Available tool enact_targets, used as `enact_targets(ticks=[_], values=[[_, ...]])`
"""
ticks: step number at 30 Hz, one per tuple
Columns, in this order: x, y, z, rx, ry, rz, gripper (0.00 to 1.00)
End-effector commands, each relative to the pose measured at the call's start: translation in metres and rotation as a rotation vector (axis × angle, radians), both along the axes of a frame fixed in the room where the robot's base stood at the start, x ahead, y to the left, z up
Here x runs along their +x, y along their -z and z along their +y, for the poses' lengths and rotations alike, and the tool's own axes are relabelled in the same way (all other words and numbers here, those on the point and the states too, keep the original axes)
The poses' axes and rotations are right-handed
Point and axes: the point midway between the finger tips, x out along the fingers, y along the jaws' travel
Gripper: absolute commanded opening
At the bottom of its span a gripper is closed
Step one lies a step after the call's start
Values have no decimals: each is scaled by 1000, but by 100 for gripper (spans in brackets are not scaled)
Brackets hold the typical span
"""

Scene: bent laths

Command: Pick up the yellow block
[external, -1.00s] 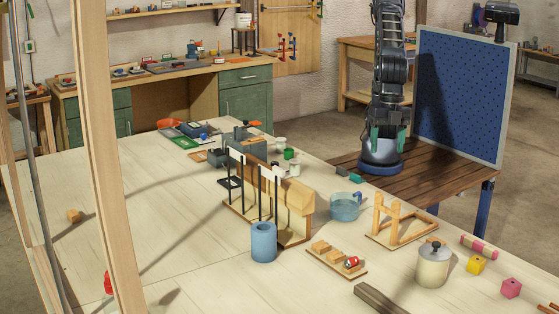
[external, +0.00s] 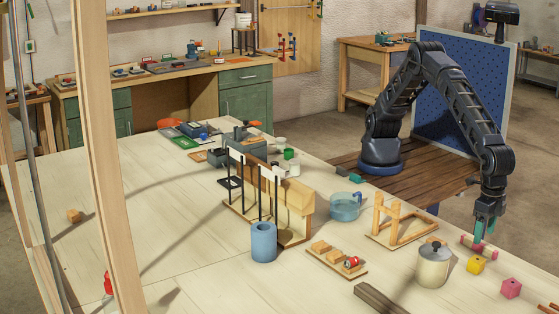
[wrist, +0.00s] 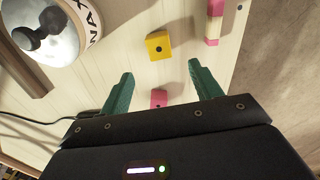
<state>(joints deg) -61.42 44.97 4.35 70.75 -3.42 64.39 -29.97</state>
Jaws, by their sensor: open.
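The yellow block (external: 475,264) sits on the pale table near its right edge, between the lidded canister and the pink block. In the wrist view the yellow block (wrist: 158,46) lies beyond my fingertips, apart from them, with a dark hole in its face.
A pink block (external: 511,288) is right of the yellow one. A cream canister (external: 433,267) with a dark knob stands left. A wooden frame (external: 385,238) and a dark bar (external: 378,299) are farther left.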

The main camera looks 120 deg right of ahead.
Motion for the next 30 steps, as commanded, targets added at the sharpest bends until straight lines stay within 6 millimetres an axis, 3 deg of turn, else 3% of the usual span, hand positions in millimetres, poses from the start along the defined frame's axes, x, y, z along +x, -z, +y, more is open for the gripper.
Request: enact_targets(ticks=[12,19,30], values=[[0,50,-1,-1,0,1,64],[1,63,-2,-1,0,0,64],[1,105,-2,-1,1,0,64]])
